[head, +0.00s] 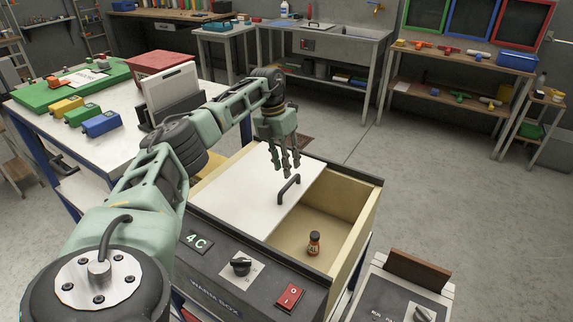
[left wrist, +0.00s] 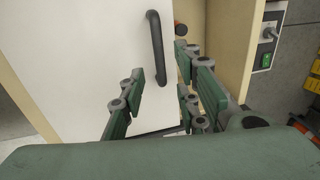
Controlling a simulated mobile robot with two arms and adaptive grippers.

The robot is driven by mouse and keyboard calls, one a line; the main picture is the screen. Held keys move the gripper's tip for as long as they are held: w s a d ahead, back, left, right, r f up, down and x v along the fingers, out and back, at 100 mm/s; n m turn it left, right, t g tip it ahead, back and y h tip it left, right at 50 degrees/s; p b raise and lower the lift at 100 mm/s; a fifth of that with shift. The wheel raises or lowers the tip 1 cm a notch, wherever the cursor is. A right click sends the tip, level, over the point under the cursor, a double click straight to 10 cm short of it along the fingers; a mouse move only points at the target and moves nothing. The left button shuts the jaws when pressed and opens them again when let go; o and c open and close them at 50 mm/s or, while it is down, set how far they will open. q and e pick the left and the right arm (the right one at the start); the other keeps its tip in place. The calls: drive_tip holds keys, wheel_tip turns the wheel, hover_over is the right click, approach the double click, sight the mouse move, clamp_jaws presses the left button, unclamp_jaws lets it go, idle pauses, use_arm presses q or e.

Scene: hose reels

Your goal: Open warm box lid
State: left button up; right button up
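The warm box (head: 212,268) is a dark-fronted box with pale inner walls. Its white lid (head: 248,198) covers the left part of the top, and the right part is uncovered. A dark bar handle (head: 289,189) stands on the lid near its right edge; it also shows in the left wrist view (left wrist: 157,48). My left gripper (head: 285,166) is above the lid, just behind the handle, with its fingers pointing down. In the left wrist view its fingers (left wrist: 162,92) are spread apart with nothing between them. My right gripper is not in view.
The front panel has a black knob (head: 241,266) and a red switch (head: 290,297). A white table (head: 125,140) with colored blocks stands at left.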

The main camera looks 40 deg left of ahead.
use_arm(q)
wheel_tip(320, 180, up, 6)
drive_tip(key=a, duration=0.1)
drive_tip(key=shift+s, duration=0.15)
idle(0.5)
